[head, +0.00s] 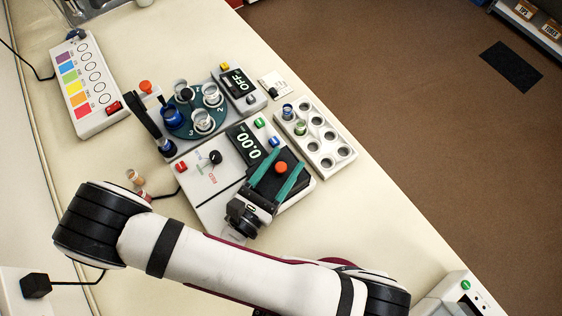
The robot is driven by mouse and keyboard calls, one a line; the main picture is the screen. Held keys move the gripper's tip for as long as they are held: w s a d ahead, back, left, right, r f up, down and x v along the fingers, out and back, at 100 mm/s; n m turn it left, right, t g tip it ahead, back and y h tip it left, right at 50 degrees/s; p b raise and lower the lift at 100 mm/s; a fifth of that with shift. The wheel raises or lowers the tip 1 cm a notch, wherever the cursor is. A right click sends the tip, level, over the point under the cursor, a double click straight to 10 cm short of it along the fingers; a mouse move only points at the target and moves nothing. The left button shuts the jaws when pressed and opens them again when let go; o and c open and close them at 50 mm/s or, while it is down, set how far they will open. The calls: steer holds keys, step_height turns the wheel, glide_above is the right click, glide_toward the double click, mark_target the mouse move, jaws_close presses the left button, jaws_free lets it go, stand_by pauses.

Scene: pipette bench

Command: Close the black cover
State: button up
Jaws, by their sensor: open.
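The black cover (292,155) is a dark panel with an orange-red knob (281,168) on the white device with the 0.00 display (247,143). My gripper (289,158) is above it with its two teal fingers spread, one on each side of the knob. The fingers look apart from the knob, and I cannot tell their height over it. My gripper and wrist hide the lower part of the cover, so I cannot tell how far it stands open.
A round teal carousel (188,110) with several glass vessels stands behind the device. A white rack (318,138) with two vials is to the right. A small OFF display unit (238,88) and a colour-chart panel (85,85) stand further back.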

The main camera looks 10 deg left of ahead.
steer(key=v, duration=1.5)
steer(key=shift+s, duration=0.4)
steer(key=shift+a, duration=0.1)
steer(key=w+d+r+n+g+y, duration=0.2)
steer(key=d+r+n+g+y, duration=0.2)
steer(key=n, duration=1.3)
steer(key=w+d+r+n+g+y, duration=0.2)
steer(key=d+r+n+g, duration=0.6)
steer(key=n, duration=1)
steer(key=d+g+y, duration=0.2)
steer(key=d+g, duration=0.2)
steer(key=d, duration=0.1)
steer(key=shift+r+g+y, duration=0.2)
steer(key=shift+g+y, duration=0.2)
